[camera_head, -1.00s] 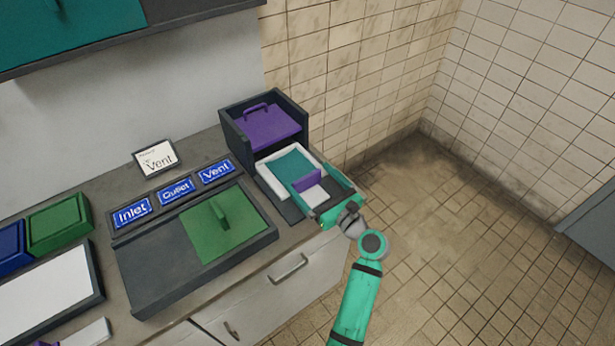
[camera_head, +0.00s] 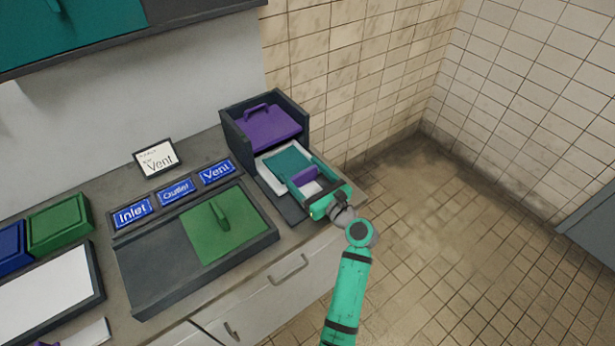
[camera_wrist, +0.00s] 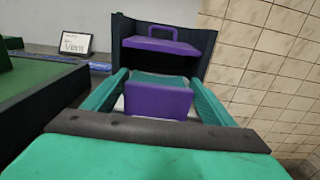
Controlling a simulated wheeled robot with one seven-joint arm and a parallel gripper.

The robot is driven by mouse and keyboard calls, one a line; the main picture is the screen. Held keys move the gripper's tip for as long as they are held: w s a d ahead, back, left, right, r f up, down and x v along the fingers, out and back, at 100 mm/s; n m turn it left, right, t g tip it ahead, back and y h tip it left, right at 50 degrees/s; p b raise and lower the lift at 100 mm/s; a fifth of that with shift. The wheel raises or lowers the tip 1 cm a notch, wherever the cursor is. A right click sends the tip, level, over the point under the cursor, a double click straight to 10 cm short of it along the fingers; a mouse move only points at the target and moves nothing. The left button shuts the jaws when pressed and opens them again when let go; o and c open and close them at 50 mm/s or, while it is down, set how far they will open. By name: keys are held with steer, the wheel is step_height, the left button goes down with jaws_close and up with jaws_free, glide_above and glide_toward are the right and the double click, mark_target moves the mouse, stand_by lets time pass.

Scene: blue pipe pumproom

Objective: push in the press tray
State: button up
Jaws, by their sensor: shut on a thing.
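The press is a dark box with a purple plate and handle on top (camera_head: 267,127), at the back right of the counter. The press tray (camera_head: 265,165) is white with a teal sheet (camera_head: 287,164) on it and a purple upright block (camera_head: 304,176) near its front. The tray's rear end is under the purple plate and its front sticks out. My gripper (camera_head: 302,174) is at the tray's front, with a teal finger on each side of the purple block. In the wrist view the block (camera_wrist: 158,100) stands between the fingers, shut on it; the tray's front is mostly hidden.
Left of the tray are a dark bench with a green sliding lid (camera_head: 222,225) and Inlet, Outlet and Vent labels (camera_head: 176,190). A Vent card (camera_head: 157,158) stands behind. A tiled wall (camera_head: 345,80) is close on the right; floor is open in front.

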steer(key=x, duration=1.1)
steer(key=shift+w+a+r, duration=0.1)
steer(key=shift+w, duration=0.1)
steer(key=shift+c, duration=0.2)
steer(key=shift+o, duration=0.2)
steer(key=o, duration=1.5)
steer(key=shift+w, duration=0.1)
steer(key=v, duration=1.1)
steer(key=shift+a, duration=0.1)
